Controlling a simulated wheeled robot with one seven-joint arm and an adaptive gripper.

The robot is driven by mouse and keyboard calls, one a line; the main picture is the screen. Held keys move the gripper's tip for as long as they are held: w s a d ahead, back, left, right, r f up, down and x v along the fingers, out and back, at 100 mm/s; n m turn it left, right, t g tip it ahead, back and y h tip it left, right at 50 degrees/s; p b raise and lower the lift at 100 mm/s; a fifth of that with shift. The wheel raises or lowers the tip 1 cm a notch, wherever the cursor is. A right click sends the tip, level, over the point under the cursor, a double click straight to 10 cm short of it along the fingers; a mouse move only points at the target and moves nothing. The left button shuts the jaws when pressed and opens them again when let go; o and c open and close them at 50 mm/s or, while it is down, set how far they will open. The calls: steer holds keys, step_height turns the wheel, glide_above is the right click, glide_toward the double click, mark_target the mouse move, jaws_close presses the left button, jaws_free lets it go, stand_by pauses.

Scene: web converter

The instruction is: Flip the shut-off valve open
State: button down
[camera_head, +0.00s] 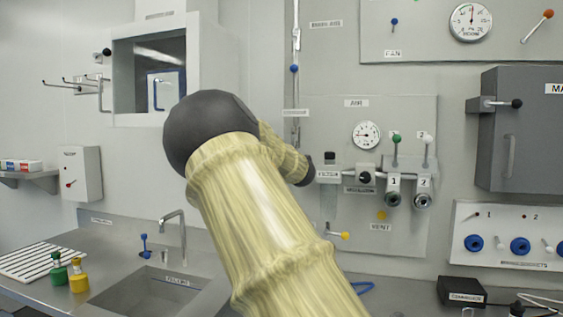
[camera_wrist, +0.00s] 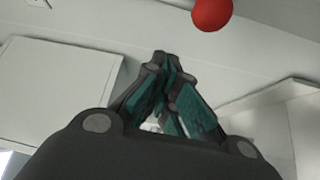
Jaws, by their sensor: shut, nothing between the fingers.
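My gripper (camera_wrist: 160,62) shows in the wrist view with its fingers shut together and nothing held between them. A red ball (camera_wrist: 212,13) is at the top edge of that view, above and right of the fingertips and apart from them. What the ball is fixed to is out of view. In the head view my arm covers the middle and my gripper is hidden. I cannot tell which handle is the shut-off valve. A blue-knobbed lever (camera_head: 294,69) sits on the vertical pipe, above a label (camera_head: 295,113) too small to read.
An air panel (camera_head: 410,235) carries a gauge (camera_head: 367,135), green and white levers, and a yellow lever (camera_head: 345,235). An orange-red lever (camera_head: 548,14) is at upper right. A grey cabinet (camera_head: 520,130) juts out at right. A faucet (camera_head: 181,222) and sink (camera_head: 150,292) are at lower left.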

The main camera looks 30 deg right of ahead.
steer(key=b+v, duration=0.2)
steer(key=v, duration=0.7)
steer(key=shift+s+r, duration=0.2)
steer(key=shift+r, duration=0.05)
steer(key=shift+d, duration=0.1)
